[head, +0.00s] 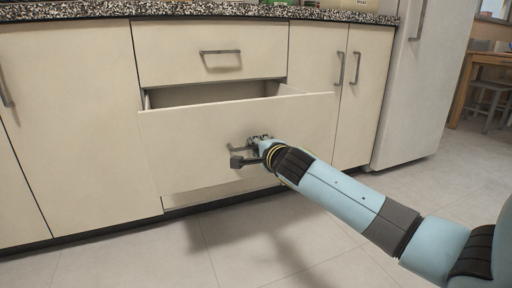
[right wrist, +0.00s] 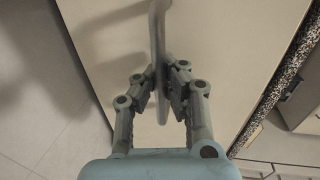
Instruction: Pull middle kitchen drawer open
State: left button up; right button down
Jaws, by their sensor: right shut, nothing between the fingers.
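The middle kitchen drawer (head: 190,145) is pulled partly out, and its dark inside shows above the cream front. Its grey bar handle (head: 238,149) is partly hidden by my right gripper (head: 256,143). In the right wrist view, the handle (right wrist: 157,35) runs down to the fingers of my right gripper (right wrist: 161,88). The fingers are shut with nothing held between them, right at the handle. I cannot tell whether they touch it. My left gripper is not in view.
A closed upper drawer (head: 180,53) sits above, under the speckled countertop (head: 200,9). Closed cabinet doors flank the drawers, and a fridge (head: 424,90) stands at the right. The tiled floor (head: 270,250) in front is clear. A wooden table (head: 487,60) stands far right.

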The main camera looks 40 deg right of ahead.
jog(key=c, duration=2)
grip_release()
jog(key=shift+c, duration=0.2)
jog(key=o, duration=0.7)
jog(key=shift+c, duration=0.2)
jog(key=shift+s, duration=0.25)
jog(key=v, duration=1.1)
jog(key=shift+s, duration=0.25)
jog(key=shift+r, duration=0.1)
